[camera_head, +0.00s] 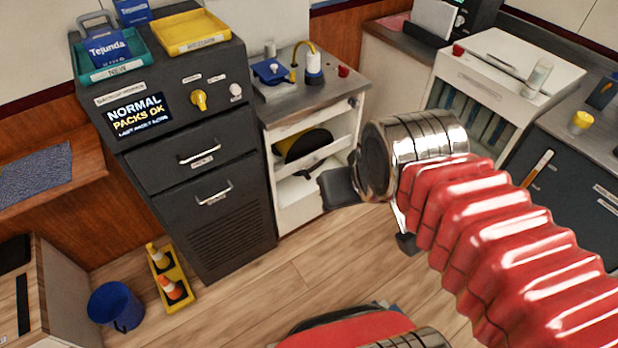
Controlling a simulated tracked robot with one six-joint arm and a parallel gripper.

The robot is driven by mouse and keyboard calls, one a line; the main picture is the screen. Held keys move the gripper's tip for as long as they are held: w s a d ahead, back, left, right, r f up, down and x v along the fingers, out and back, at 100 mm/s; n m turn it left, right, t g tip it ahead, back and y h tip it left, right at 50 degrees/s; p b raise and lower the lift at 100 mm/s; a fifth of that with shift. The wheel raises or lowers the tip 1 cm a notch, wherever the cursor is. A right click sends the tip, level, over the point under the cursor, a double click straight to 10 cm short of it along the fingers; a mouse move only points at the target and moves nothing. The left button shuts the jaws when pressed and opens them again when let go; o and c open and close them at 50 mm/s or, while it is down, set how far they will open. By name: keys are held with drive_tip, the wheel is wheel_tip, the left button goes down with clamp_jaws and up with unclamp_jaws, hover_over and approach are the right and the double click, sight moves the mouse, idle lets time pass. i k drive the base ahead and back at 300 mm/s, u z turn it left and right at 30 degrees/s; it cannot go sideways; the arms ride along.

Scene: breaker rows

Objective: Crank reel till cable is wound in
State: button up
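A dark round part with a yellow edge (303,145) sits in the upper bay of the white open-front cabinet (354,128). It may be the reel, but shadow and the cabinet frame hide much of it. I cannot make out a crank or a cable for certain. My gripper (345,188) is at the end of my red-sleeved arm, in front of the cabinet's right side in the picture. Dark finger parts show beside and below the silver wrist. I see nothing held, but the wrist hides part of the gripper and its opening is unclear.
A dark panel cabinet (229,128) with drawers stands left of the white cabinet. A blue bucket (116,306) and a yellow tray with small cones (183,297) are on the floor at left. A white unit (508,65) stands at right. Wood floor (270,300) is clear in front.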

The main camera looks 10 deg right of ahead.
sight(295, 147)
drive_tip(key=u, duration=0.65)
drive_tip(key=i, duration=1)
drive_tip(key=z, duration=0.05)
